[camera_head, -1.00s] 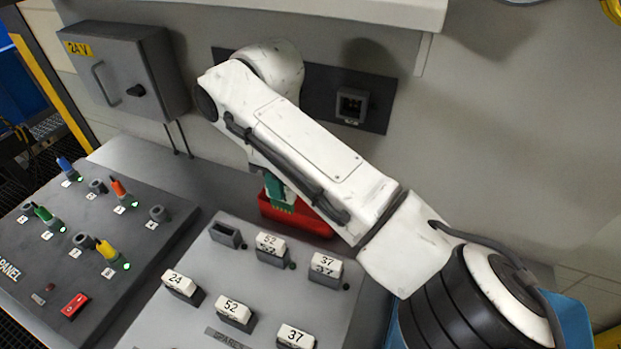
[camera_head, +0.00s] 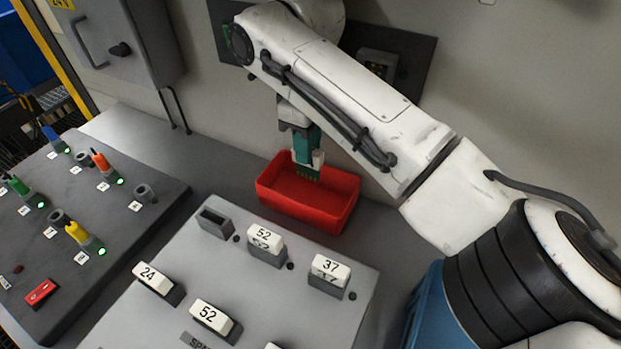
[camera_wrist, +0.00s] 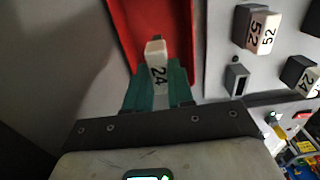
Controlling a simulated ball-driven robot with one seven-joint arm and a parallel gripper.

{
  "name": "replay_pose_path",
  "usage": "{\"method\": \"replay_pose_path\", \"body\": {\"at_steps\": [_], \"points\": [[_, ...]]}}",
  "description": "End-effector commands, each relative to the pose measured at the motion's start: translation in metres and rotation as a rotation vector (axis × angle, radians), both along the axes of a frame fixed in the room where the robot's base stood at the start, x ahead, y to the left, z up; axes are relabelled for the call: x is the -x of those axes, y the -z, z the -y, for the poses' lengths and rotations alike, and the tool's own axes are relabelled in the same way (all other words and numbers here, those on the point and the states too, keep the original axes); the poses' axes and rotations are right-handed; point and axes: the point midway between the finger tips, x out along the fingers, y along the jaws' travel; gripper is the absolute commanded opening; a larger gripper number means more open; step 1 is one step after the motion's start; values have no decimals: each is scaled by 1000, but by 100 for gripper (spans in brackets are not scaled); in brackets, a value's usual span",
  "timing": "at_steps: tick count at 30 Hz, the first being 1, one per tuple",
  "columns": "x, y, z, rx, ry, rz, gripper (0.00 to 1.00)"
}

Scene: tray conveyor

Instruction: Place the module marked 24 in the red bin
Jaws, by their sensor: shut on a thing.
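My gripper (camera_head: 308,170) has green fingers and hangs over the red bin (camera_head: 268,200) in the head view. In the wrist view my gripper (camera_wrist: 158,88) is shut on a white module marked 24 (camera_wrist: 156,62). Only a small pale part of this module (camera_head: 318,158) shows in the head view. The red bin (camera_wrist: 124,22) lies behind and below the module in the wrist view. The bin's visible inside is empty. Whether the module touches the bin cannot be told. A second module marked 24 (camera_head: 152,277) sits in the front row of the grey panel.
The grey panel (camera_head: 190,255) in front of the bin has an empty socket (camera_head: 214,220), modules marked 52 (camera_head: 264,238) and 37 (camera_head: 330,268), and another 52 (camera_head: 213,315). A dark panel (camera_head: 110,225) with colored plugs stands left. A wall is behind the bin.

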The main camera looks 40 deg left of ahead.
Motion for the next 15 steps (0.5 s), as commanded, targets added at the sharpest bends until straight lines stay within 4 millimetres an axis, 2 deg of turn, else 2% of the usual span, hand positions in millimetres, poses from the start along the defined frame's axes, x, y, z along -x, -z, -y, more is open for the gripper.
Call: {"method": "replay_pose_path", "body": {"at_steps": [1,3,15], "points": [[0,12,-1,1,-1,2,0],[0,20,-1,1,-2,2,0],[2,38,-4,1,-5,1,0]]}}
